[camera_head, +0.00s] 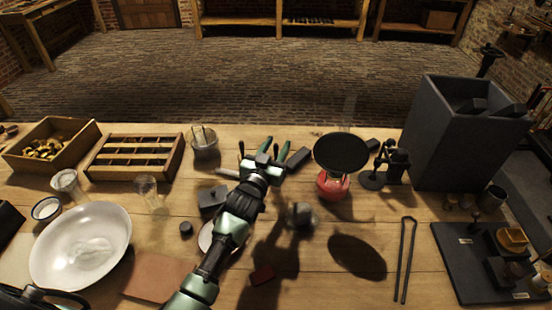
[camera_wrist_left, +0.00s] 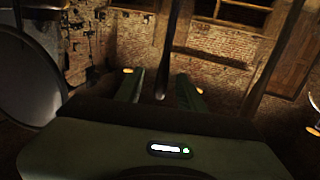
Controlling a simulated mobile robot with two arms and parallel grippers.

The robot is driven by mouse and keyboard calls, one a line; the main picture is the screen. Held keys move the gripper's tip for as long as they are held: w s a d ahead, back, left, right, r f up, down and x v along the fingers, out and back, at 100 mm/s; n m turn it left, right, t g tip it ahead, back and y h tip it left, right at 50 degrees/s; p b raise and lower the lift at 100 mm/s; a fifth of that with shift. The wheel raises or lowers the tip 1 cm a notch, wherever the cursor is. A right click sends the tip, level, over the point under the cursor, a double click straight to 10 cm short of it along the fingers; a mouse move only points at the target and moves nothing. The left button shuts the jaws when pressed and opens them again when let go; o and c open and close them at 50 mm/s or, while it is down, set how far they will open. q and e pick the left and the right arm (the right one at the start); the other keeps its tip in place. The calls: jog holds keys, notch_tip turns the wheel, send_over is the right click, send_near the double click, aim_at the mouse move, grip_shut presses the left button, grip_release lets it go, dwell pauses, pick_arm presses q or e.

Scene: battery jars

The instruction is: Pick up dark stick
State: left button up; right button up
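My left gripper (camera_head: 276,144) reaches in over the middle of the table, its two green fingers apart and pointing away from me. The fingers also show apart in the left wrist view (camera_wrist_left: 160,90). In that view a thin dark stick-like shape (camera_wrist_left: 164,60) runs down between the fingers, with a gap on both sides; I cannot tell how near it is. In the head view a short dark bar (camera_head: 299,157) lies just right of the fingers, and a small thin dark upright piece (camera_head: 241,150) shows to their left. I cannot tell which is the dark stick.
A black dish (camera_head: 341,152) on a red base (camera_head: 332,184) stands right of the gripper. A glass jar (camera_head: 204,143) and a slotted wooden rack (camera_head: 136,156) stand left. A tall dark box (camera_head: 455,135) is at right.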

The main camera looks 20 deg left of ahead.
pick_arm(q)
jog(key=shift+w, duration=1.25)
grip_shut()
pick_arm(e)
jog(key=shift+r, duration=0.2)
